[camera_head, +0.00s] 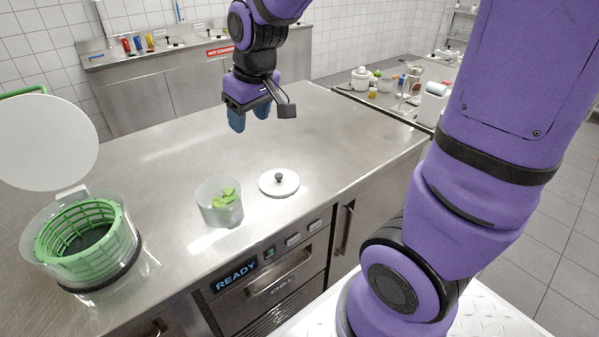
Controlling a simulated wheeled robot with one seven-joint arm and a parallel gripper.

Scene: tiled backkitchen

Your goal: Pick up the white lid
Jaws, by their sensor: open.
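The white lid (270,187) is a flat round disc with a dark knob on top. It lies on the steel counter (335,150), near the front edge, just right of a translucent cup (208,212) with green leaves in it. My gripper (249,118) is open and empty, pointing down above the counter. It is apart from the lid, above and behind it in the picture. Nothing hides the lid.
A salad spinner (40,245) with a green basket and a raised round white cover (45,142) stands at the left. Several small items stand on another counter at the back right. The counter right of the lid is clear.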

